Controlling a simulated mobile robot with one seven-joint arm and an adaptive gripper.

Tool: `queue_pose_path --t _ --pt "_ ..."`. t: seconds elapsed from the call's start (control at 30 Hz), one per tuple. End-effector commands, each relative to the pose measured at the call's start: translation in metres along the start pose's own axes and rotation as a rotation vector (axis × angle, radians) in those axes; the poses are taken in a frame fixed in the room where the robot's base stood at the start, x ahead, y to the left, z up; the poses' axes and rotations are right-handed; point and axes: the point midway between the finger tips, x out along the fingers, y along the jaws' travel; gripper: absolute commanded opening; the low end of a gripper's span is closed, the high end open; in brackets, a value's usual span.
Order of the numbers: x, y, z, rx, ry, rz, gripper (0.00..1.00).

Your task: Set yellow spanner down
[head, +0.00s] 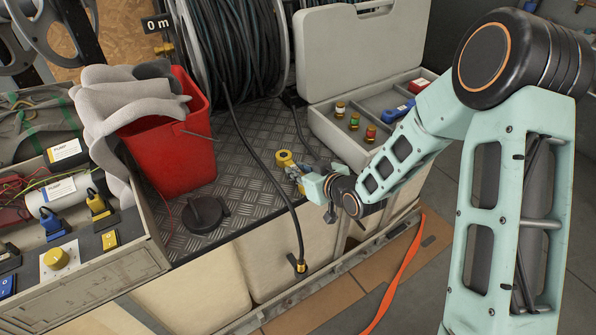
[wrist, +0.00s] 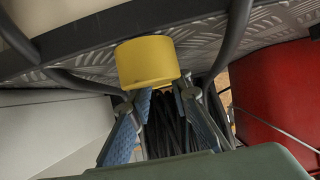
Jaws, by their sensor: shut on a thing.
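The yellow spanner (head: 285,158) is at my gripper (head: 299,179), over the front part of the ribbed metal plate (head: 245,165) in the head view. In the wrist view its thick yellow end (wrist: 147,62) fills the space at the fingertips. The blue-padded fingers of my gripper (wrist: 161,95) are closed on it from both sides. The rest of the spanner is hidden behind the fingers and the yellow end. I cannot tell whether the spanner touches the plate.
A black hose (head: 263,170) hangs over the plate's edge, left of my gripper. A red bucket (head: 178,150) with grey cloth and a black round lid (head: 204,213) stand left. An open grey case (head: 322,125) with coloured fittings stands right. Bare plate lies between bucket and hose.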

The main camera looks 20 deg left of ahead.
Motion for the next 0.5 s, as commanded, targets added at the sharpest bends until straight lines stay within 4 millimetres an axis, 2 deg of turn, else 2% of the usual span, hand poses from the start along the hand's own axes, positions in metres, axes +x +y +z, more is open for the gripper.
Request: queue_pose_path --t 0.2,0.23,0.4,0.5 --pt "0.0019 0.0004 0.0029 0.000 0.001 0.000 0.00" --pt "0.0017 0.0004 0.0031 0.000 0.000 0.000 0.19" --pt "0.0010 0.0003 0.0021 0.000 0.000 0.000 0.36" --pt "0.0010 0.0004 0.0021 0.000 0.000 0.000 0.36"
